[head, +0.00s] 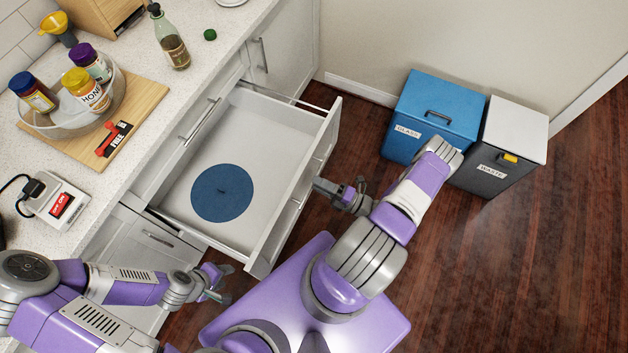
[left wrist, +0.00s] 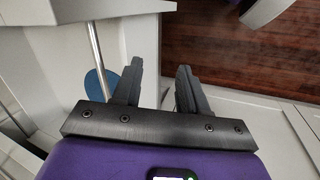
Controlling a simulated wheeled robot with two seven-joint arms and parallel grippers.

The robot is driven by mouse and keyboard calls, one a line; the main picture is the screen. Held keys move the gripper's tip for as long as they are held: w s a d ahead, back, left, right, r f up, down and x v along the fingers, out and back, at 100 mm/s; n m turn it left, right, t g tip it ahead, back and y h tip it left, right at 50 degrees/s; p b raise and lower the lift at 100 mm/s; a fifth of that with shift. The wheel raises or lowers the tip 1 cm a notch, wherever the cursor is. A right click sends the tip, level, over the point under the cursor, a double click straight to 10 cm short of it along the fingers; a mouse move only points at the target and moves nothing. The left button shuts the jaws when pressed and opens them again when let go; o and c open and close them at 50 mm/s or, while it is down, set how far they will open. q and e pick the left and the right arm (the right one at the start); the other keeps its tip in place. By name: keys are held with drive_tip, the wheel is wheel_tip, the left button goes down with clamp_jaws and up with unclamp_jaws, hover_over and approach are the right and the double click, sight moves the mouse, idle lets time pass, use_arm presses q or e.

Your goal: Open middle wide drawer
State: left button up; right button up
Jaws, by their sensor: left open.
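The wide drawer (head: 240,140) below the counter is pulled far out. A flat blue disc (head: 222,193) lies inside it, and its front panel (head: 296,200) faces my base. A closed drawer front with a bar handle (head: 200,120) sits above it. My left gripper (head: 216,284) is open, near the drawer's near front corner. In the left wrist view, the open fingers (left wrist: 158,85) have a pale panel edge beyond them, and contact cannot be told. My right gripper (head: 345,194) is just outside the drawer front, apart from it; its jaw state is unclear.
The counter holds a glass bowl with jars (head: 70,105), a wooden board (head: 150,95), a bottle (head: 170,40) and a switch box (head: 58,200). A blue glass bin (head: 425,110) and a grey waste bin (head: 490,165) stand by the wall. The floor at right is clear.

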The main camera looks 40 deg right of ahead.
drive_tip(key=v, duration=0.5)
drive_tip(key=shift+s, duration=0.2)
idle(0.3)
